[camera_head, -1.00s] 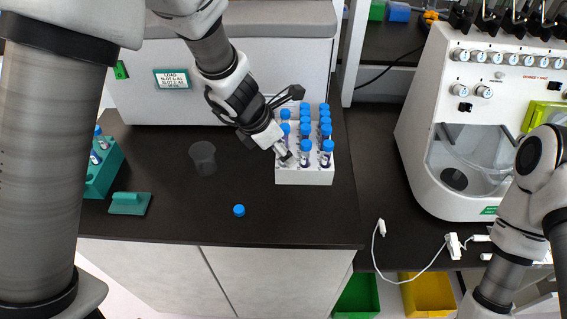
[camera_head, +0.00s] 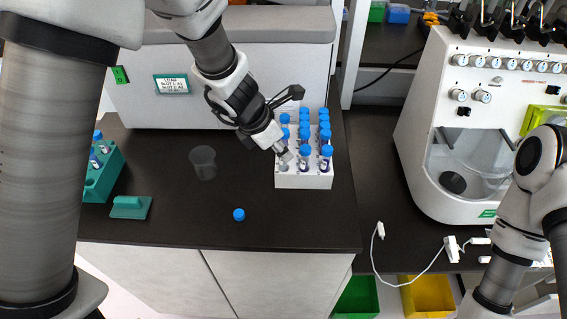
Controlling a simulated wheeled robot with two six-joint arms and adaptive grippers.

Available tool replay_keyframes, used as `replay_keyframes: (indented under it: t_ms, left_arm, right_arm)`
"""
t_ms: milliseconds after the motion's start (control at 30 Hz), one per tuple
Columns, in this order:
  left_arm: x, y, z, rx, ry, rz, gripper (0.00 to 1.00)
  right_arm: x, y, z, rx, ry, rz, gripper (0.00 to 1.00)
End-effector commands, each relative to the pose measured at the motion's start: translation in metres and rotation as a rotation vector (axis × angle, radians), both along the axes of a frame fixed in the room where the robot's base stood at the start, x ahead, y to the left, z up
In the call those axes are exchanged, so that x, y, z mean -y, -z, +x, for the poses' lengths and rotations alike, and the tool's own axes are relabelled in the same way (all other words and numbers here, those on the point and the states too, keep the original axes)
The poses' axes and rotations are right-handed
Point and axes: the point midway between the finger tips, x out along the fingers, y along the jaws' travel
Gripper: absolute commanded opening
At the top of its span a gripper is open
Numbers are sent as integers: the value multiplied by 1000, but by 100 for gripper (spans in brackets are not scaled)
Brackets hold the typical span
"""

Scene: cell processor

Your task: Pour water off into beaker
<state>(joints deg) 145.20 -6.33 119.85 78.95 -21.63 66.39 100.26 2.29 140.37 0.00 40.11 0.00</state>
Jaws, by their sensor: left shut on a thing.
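A dark, see-through beaker (camera_head: 203,162) stands upright on the black bench, left of the white tube rack. The white rack (camera_head: 304,180) holds several tubes with blue caps. My left gripper (camera_head: 284,157) reaches down from the upper left to the rack's front left corner. It is shut on a tube (camera_head: 283,166) there, whose top shows no blue cap; the tube is still in the rack and mostly hidden. A loose blue cap (camera_head: 239,214) lies on the bench near its front edge. My right arm shows at the right edge; its gripper is out of view.
A green rack (camera_head: 104,176) with tubes and a green block (camera_head: 131,206) stand at the left. A white machine (camera_head: 462,190) stands at the right, with a white cable (camera_head: 398,284) in front. The bench between beaker and white rack is clear.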

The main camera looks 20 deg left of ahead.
Motion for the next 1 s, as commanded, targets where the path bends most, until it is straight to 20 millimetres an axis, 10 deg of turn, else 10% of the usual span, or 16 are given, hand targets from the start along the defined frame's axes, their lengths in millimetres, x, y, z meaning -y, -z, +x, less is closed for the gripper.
replay_keyframes:
  t_ms: [433,1000]
  left_arm:
    - [0,-55,0,0,0,0,0]
    - [0,-55,0,1,17,0,0]
  right_arm:
    - [0,-53,0,0,0,0,40]
    - [0,-53,0,0,0,0,40]
